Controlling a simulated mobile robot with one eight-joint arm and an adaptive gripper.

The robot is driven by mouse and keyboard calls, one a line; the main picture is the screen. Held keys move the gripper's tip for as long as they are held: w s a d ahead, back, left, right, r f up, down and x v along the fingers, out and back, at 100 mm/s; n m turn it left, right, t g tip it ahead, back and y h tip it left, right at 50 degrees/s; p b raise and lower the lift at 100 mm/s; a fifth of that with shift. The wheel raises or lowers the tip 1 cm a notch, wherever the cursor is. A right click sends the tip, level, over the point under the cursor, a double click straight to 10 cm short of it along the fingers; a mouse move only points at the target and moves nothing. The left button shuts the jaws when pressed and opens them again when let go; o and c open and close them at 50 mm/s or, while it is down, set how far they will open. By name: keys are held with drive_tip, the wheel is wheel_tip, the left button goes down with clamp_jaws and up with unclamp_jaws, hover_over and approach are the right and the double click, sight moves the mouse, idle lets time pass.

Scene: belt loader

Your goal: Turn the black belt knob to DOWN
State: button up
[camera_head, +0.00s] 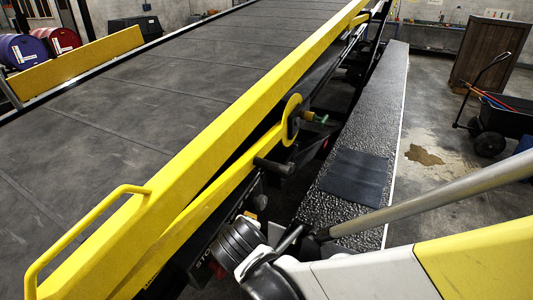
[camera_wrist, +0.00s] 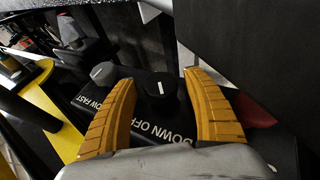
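In the wrist view, the black belt knob (camera_wrist: 158,95) stands on a dark control panel between the two yellow fingers of my gripper (camera_wrist: 160,80). The fingers are open, one on each side of the knob, with a visible gap. The knob has a short white mark on its top. DOWN and OFF lettering shows on the panel below it; any other label there is hidden, and the mark's exact setting is hard to tell. In the head view, my wrist hides the knob and the fingers.
A grey knob (camera_wrist: 103,73) with SLOW FAST lettering sits left of the black knob. In the head view, the yellow belt rail (camera_head: 215,140) and handle (camera_head: 85,225) run beside the panel. A dark textured running board (camera_head: 355,145) lies to the right, with floor beyond.

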drive_tip(key=shift+s, duration=0.1)
drive_tip(key=v, duration=1.2)
drive_tip(key=shift+o, duration=0.2)
drive_tip(key=shift+f, duration=0.1)
